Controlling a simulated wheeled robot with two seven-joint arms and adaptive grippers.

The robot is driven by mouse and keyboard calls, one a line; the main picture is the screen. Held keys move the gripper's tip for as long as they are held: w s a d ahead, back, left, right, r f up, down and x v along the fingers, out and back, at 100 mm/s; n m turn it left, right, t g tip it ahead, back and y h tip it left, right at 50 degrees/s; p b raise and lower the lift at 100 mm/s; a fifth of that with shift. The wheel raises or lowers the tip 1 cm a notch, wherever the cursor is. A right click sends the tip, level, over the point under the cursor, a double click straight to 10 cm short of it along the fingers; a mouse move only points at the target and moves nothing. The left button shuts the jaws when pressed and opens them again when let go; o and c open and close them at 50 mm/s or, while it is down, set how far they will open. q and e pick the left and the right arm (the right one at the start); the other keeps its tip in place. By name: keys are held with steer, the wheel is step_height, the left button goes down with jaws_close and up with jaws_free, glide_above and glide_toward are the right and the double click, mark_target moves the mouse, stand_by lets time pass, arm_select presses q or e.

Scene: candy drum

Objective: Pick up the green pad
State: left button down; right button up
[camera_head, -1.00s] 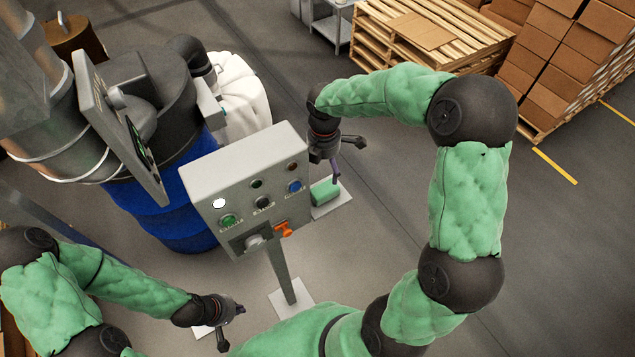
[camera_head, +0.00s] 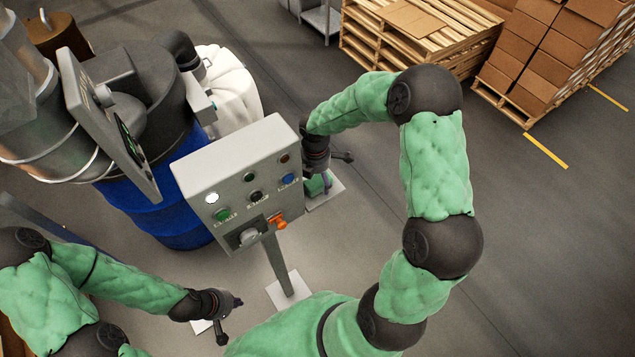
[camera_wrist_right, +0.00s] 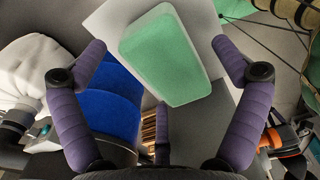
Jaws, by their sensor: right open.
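The green pad (camera_head: 314,187) lies on a small white plate (camera_head: 331,196) just right of the grey control panel (camera_head: 235,176). In the head view my right gripper (camera_head: 329,172) is over the pad and hides part of it. In the right wrist view the pad (camera_wrist_right: 165,54) is a rounded, pale-edged green block, tilted in the picture. There my right gripper (camera_wrist_right: 157,62) is open, its purple fingers spread to either side of the pad, with no visible grip on it. My left gripper (camera_head: 230,318) looks open and empty at the lower left, away from the pad.
The panel, with buttons and an orange switch (camera_head: 277,222), stands on a post close beside my right gripper. A blue drum (camera_head: 165,215) and a white sack (camera_head: 232,88) are behind it. Pallets (camera_head: 410,45) and boxes are at the back right. Floor to the right is open.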

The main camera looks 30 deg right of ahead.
steer(key=shift+f, duration=0.1)
steer(key=c, duration=1.2)
steer(key=shift+c, duration=0.2)
step_height(320, 180, up, 28)
steer(key=o, duration=0.4)
steer(key=shift+c, duration=1.4)
